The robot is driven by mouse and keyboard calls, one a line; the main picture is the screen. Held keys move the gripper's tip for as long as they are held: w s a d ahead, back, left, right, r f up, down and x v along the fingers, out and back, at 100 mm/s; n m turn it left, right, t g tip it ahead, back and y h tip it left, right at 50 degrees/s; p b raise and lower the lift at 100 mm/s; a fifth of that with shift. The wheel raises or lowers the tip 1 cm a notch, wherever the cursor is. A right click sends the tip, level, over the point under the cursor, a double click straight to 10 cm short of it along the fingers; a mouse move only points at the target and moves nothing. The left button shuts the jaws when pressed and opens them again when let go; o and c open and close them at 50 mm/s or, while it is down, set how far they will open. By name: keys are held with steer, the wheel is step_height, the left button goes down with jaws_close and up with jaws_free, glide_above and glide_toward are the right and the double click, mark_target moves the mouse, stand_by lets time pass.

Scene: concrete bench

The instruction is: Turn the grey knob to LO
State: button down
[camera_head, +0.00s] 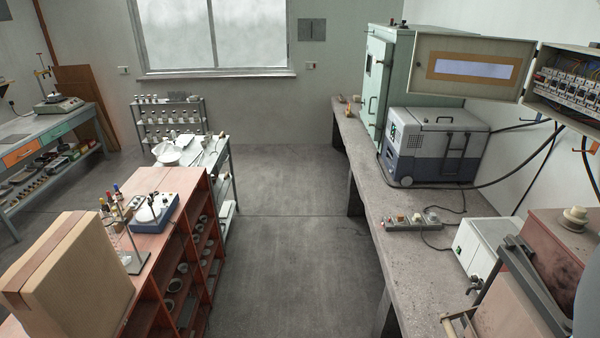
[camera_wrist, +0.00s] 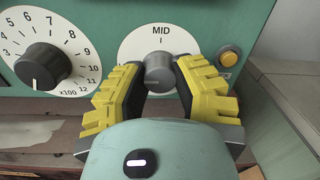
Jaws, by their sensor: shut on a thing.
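The grey knob (camera_wrist: 159,72) is in the wrist view, on a white round dial plate (camera_wrist: 130,47) marked MID at the top. The plate is on a green panel (camera_wrist: 105,12). My gripper (camera_wrist: 158,80) has yellow-and-black fingers on both sides of the knob and is shut on it. The fingers and my gripper body hide the lower part of the plate, so no other label on it can be read. I cannot make out a pointer on the knob. In the head view I cannot pick out the knob or my gripper.
A black knob (camera_wrist: 42,66) with a numbered dial marked x100 is left of the grey knob. A yellow button (camera_wrist: 228,57) is to its right. In the head view, a concrete bench (camera_head: 405,260) holds a grey cool box (camera_head: 435,145) and a socket strip (camera_head: 412,220).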

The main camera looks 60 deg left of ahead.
steer(key=shift+a+f, duration=0.1)
steer(key=shift+f, duration=0.05)
steer(key=c, duration=0.6)
jaws_free()
steer(key=shift+c, duration=0.2)
steer(key=shift+s+a+r, duration=0.15)
steer(key=shift+s+r, duration=0.1)
steer(key=shift+s, duration=0.05)
steer(key=shift+v, duration=0.95)
steer(key=v, duration=0.9)
steer(key=shift+s+a+f, duration=0.15)
